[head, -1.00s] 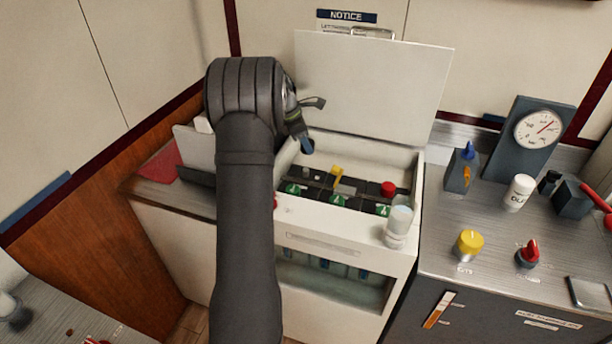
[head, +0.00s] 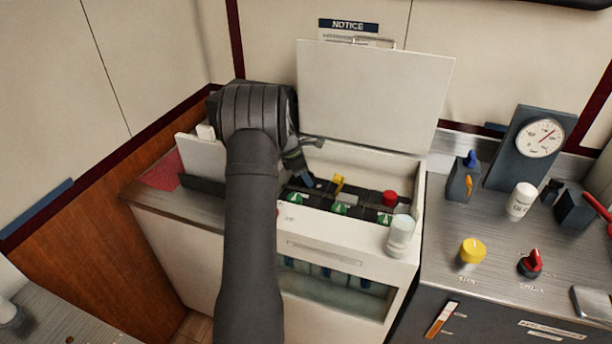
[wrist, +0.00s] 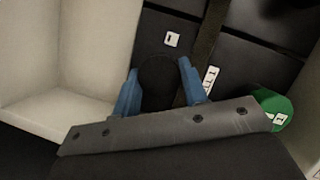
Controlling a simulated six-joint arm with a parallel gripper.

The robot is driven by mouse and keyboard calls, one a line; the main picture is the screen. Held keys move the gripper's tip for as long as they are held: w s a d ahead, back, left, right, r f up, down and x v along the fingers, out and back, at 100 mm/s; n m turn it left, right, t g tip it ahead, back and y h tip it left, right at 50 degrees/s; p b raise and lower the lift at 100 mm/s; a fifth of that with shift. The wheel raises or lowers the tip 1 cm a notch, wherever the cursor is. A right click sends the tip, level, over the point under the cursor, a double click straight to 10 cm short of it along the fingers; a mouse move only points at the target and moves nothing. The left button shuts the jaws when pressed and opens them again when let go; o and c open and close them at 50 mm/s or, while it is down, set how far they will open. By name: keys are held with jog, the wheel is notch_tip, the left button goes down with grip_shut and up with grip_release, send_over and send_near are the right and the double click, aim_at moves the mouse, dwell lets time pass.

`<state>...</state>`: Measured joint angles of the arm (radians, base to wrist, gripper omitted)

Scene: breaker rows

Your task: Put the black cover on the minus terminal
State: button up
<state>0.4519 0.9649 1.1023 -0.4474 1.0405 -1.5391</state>
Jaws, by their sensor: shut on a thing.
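In the wrist view, my gripper (wrist: 160,80) has its blue fingers shut on the round black cover (wrist: 158,88). The cover is over the dark battery top (wrist: 220,85), near the corner of the box's pale walls. A small white label (wrist: 172,40) is just beyond it. The minus terminal is not visible, and I cannot tell whether the cover touches it. In the head view, my gripper (head: 306,180) is low at the left end of the open battery box (head: 330,217). The cover is too small or hidden to make out there.
A green cap (wrist: 275,108) is to the right of my gripper in the wrist view. The head view shows a yellow part (head: 338,183), a red cover (head: 389,198) and several green caps. The raised lid (head: 375,95) stands behind. A white-lidded jar (head: 400,235) is on the front rim.

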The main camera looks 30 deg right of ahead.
jog(key=shift+s+f, duration=0.1)
jog(key=shift+f, duration=0.45)
jog(key=o, duration=0.8)
jog(key=shift+f, duration=0.15)
jog(key=shift+c, duration=0.2)
jog(key=shift+o, duration=0.9)
jog(key=shift+s+a+f, duration=0.1)
jog(key=v, duration=1.3)
jog(key=shift+d+r, duration=0.25)
jog(key=shift+r, duration=0.05)
jog(key=x, duration=1.2)
jog(key=shift+f, duration=0.1)
